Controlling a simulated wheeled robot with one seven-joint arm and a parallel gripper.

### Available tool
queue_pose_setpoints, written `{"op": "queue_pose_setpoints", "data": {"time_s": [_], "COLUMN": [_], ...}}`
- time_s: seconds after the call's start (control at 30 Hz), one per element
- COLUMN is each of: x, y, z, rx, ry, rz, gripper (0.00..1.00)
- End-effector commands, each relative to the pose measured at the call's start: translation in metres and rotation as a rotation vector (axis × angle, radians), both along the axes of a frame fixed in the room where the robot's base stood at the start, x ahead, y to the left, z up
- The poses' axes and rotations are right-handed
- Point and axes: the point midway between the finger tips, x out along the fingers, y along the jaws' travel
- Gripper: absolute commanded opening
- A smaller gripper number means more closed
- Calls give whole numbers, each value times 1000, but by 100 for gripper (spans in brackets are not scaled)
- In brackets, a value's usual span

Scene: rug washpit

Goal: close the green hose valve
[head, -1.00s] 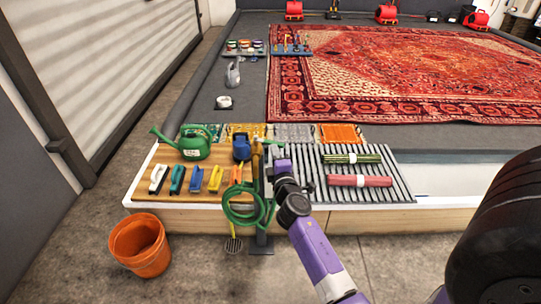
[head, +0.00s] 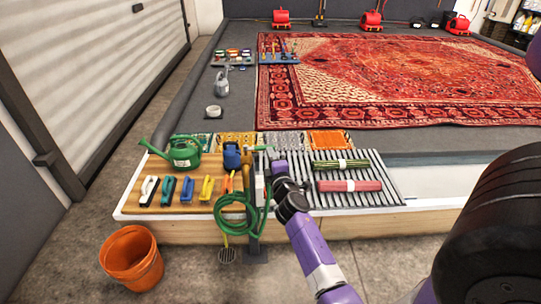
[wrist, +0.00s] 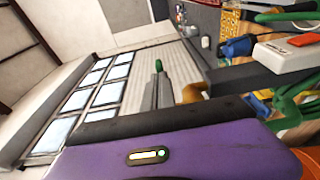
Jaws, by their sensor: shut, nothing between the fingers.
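The green hose valve (head: 262,147) shows as a small green lever, pointing right, on top of a dark post at the front edge of the bench. A coiled green hose (head: 226,222) hangs from the post. My gripper (head: 264,180) is shut and empty, close to the right of the post and just below the lever. Whether it touches the valve is not clear. In the wrist view a green tip (wrist: 158,66) stands up near a brass-coloured fitting (wrist: 193,92). The fingers are hard to make out there.
Brushes, a green watering can (head: 184,152) and a blue container (head: 232,156) stand left of the post. Two rolled bundles lie on the slatted rack (head: 385,180) to the right. An orange bucket (head: 132,258) stands on the floor at front left.

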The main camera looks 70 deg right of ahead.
Motion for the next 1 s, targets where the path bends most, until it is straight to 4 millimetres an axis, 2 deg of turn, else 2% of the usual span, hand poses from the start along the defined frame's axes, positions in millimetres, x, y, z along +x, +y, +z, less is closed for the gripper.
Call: {"op": "queue_pose_setpoints", "data": {"time_s": [0.03, 0.47, 0.57, 1.0], "x": [-6, -9, -13, -41], "y": [-9, -8, 0, 58], "z": [3, 1, 0, 0], "rx": [-1, -1, -2, -4], "ry": [-2, 1, 1, 1], "rz": [-24, -27, -26, -3], "gripper": [0, 0, 0, 0]}}
